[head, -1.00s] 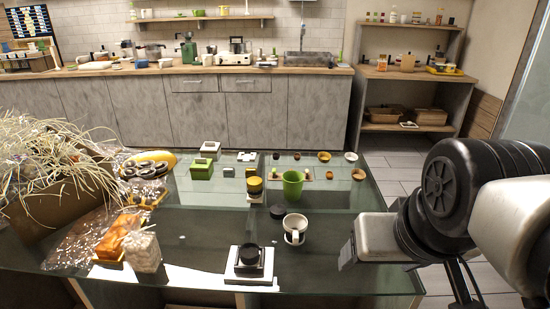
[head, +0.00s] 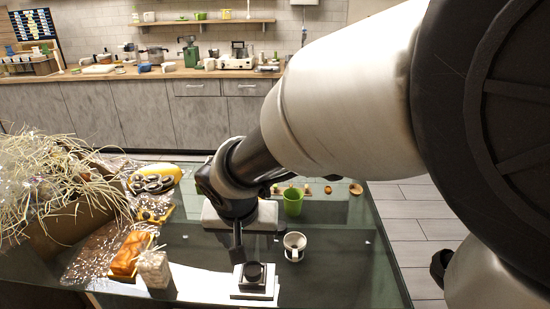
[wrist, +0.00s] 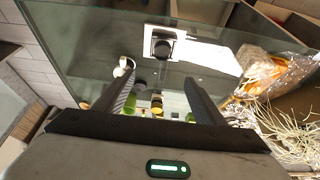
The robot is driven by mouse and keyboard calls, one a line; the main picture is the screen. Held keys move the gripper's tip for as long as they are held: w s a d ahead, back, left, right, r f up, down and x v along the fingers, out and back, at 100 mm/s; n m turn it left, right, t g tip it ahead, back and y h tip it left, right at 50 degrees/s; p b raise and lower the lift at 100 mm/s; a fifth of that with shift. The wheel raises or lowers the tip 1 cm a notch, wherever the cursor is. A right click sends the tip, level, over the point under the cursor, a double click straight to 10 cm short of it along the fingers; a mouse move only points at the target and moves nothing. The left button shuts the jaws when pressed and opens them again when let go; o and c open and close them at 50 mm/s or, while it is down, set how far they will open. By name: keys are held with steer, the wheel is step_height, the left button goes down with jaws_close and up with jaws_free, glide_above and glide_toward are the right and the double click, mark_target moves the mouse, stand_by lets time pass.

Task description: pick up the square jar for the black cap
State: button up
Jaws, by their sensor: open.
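I cannot tell which thing is the square jar; small green, white and yellow items (wrist: 156,103) stand between the fingers, too small to make out. My gripper (wrist: 160,82) is open and empty, pointing down over the table. In the head view my gripper (head: 238,256) appears just behind and left of the black piece, and my arm hides the items at the table's middle back.
A white mug (head: 294,247) and a green cup (head: 292,203) stand to the right of my gripper. Wrapped goods (head: 130,255), a white block (head: 154,270) and a box of pale shredded filler (head: 60,190) lie to the left. Bare glass shows at the right.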

steer(key=b, duration=0.2)
glide_toward(253, 265)
steer(key=x, duration=0.2)
steer(key=shift+w+d+f, duration=0.15)
steer(key=shift+d+f, duration=0.1)
steer(key=shift+a+x, duration=0.15)
steer(key=shift+x, duration=1.2)
steer(key=shift+a+x, duration=0.1)
steer(key=shift+x, duration=1.3)
steer(key=c, duration=1.3)
steer(key=shift+r, duration=0.15)
